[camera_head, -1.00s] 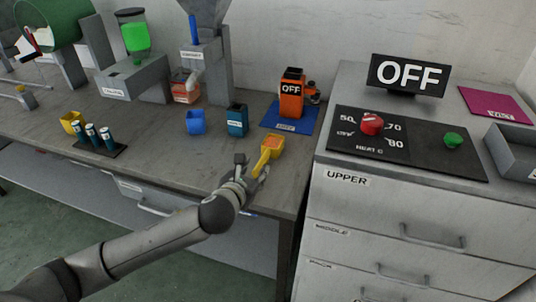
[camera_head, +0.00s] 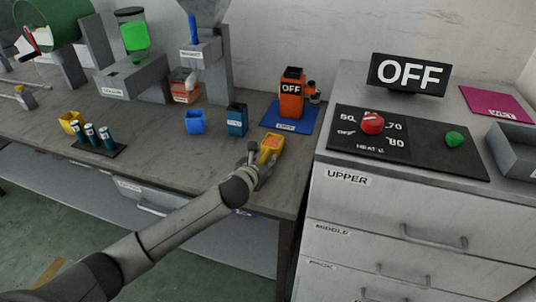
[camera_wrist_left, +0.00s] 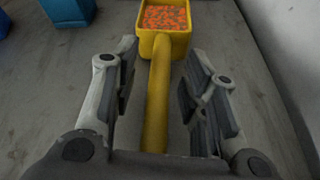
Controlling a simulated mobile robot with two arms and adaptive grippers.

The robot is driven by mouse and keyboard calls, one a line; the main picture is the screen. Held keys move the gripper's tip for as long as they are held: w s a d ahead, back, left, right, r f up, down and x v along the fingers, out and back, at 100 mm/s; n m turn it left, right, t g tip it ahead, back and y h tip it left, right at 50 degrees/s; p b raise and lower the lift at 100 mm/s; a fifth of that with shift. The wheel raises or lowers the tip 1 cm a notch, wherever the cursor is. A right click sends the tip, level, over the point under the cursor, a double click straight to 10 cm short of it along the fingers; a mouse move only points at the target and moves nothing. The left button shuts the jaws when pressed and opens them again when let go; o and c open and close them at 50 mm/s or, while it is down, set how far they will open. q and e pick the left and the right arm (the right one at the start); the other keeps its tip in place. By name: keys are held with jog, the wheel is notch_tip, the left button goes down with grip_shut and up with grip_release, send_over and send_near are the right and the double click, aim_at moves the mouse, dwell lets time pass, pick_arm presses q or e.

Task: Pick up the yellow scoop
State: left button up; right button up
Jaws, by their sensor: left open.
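A yellow scoop (camera_head: 272,144) lies on the grey table near its right end, its cup filled with orange pellets. It also shows in the left wrist view (camera_wrist_left: 158,85), cup away from me and handle running back toward my wrist. My left gripper (camera_head: 260,158) is at the handle; in the left wrist view (camera_wrist_left: 158,95) its two fingers are open, one on each side of the handle, with gaps between. The handle's rear end is hidden by the gripper's body. My right gripper is in neither view.
A blue cup (camera_head: 195,122) and a teal container (camera_head: 237,120) stand left of the scoop. An orange device (camera_head: 291,95) on a blue mat (camera_head: 275,122) is behind it. A drawer cabinet (camera_head: 400,215) rises close on the right.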

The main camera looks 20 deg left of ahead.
pick_arm(q)
grip_shut()
dwell(0.3)
jog(key=shift+w+r, duration=0.1)
